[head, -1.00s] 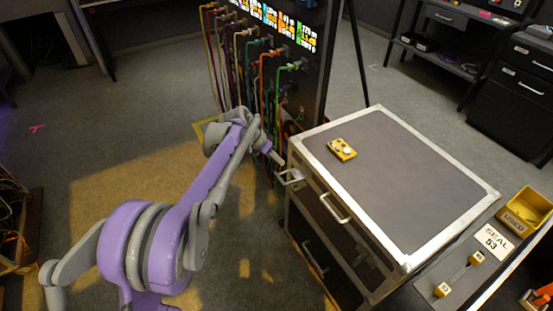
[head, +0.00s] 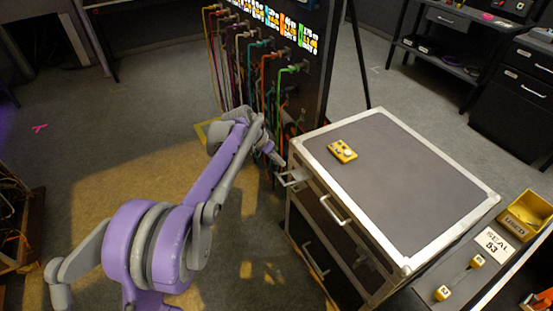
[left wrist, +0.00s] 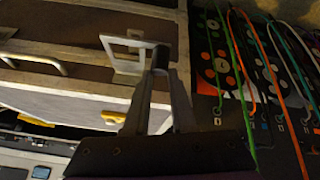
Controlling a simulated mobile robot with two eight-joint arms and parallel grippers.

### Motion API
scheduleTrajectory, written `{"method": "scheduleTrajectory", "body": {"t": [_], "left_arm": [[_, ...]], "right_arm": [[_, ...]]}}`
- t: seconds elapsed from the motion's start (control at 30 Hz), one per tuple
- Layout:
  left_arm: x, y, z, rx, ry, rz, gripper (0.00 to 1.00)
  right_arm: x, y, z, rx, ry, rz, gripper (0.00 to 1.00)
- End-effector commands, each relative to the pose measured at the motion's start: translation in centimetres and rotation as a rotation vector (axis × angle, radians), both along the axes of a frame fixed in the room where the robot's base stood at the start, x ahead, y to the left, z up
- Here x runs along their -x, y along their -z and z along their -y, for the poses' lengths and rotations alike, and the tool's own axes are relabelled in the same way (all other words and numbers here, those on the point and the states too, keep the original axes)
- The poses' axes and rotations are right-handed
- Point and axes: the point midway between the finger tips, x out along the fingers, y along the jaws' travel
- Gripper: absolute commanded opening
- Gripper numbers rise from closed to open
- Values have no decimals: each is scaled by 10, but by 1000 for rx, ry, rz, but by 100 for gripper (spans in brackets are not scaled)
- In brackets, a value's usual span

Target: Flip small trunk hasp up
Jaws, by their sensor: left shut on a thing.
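The trunk (head: 400,190) is a dark grey case with silver metal edges. The small hasp (head: 295,178) is a light metal loop at the trunk's far left front corner, sticking out from the front face. It also shows in the left wrist view (left wrist: 112,42) as an open rectangular frame. My left gripper (head: 281,163) is at the hasp. In the left wrist view its fingertips (left wrist: 160,60) come together at one side of the loop, shut on it. The exact contact is partly hidden by the fingers. My right gripper is not in view.
A yellow box (head: 342,152) lies on the trunk lid. A front handle (head: 335,210) sits beside the hasp. A rack panel with several coloured cables (head: 265,80) stands close behind. A yellow bin (head: 527,212) is at the right. The floor at left is clear.

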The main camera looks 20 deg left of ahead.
Motion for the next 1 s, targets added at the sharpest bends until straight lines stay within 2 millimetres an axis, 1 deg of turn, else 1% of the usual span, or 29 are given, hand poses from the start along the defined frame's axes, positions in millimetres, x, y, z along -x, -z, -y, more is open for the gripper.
{"method": "scheduleTrajectory", "body": {"t": [0.03, 0.4, 0.43, 0.5, 0.6, 0.87, 1.0], "left_arm": [[1, 1, 7, 11, 11, -7, 0], [1, 1, 7, 11, 11, -7, 0], [1, 1, 7, 11, 11, -7, 27], [1, 1, 7, 10, 10, -7, 40], [1, 0, 6, 8, 9, -6, 55], [1, -1, 3, 5, 6, -4, 55], [6, -13, -2, 3, 4, -4, 55]], "right_arm": [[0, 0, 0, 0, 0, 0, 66], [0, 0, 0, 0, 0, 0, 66], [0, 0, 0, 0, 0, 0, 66], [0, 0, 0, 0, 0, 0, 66], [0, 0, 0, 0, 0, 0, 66], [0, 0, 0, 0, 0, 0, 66], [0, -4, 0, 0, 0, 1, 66]]}}
